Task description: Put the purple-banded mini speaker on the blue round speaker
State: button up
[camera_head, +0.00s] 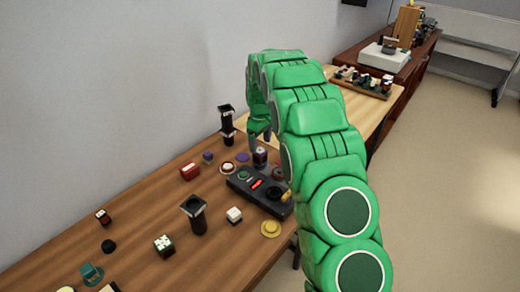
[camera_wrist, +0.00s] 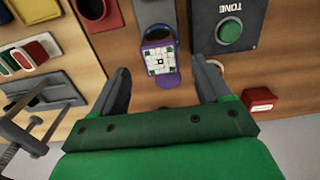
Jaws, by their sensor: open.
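My gripper (camera_wrist: 162,88) is open, with its two dark fingers apart on either side of a small purple-edged block with a white and green patterned face (camera_wrist: 159,60). This looks like the purple-banded mini speaker; no finger visibly touches it. A purple round piece (camera_wrist: 168,82) shows just below it, also between the fingers. A dark blue round rim (camera_wrist: 157,31) shows just beyond the block, partly covered by it; it may be the blue round speaker, but I cannot tell. In the head view my green arm reaches over the table and hides part of this area.
A tall black stand (camera_head: 227,125) is near the wall.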

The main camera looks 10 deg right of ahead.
aim_at(260, 150)
notch_tip(260, 150, up, 7)
jog(key=s+d+r+m, duration=0.2)
jog(key=s+r, duration=0.4)
jog(key=s, duration=0.6)
jog(key=s+d+r+m, duration=0.25)
jog(key=s+r, duration=0.35)
jog(key=s, duration=0.6)
jog(key=s+d+f+m+g, duration=0.1)
jog(key=s+m, duration=0.3)
jog(key=s, duration=2.8)
jog(key=shift+d+f+g, duration=0.15)
jog(key=shift+d+g, duration=0.25)
jog(key=shift+d, duration=0.25)
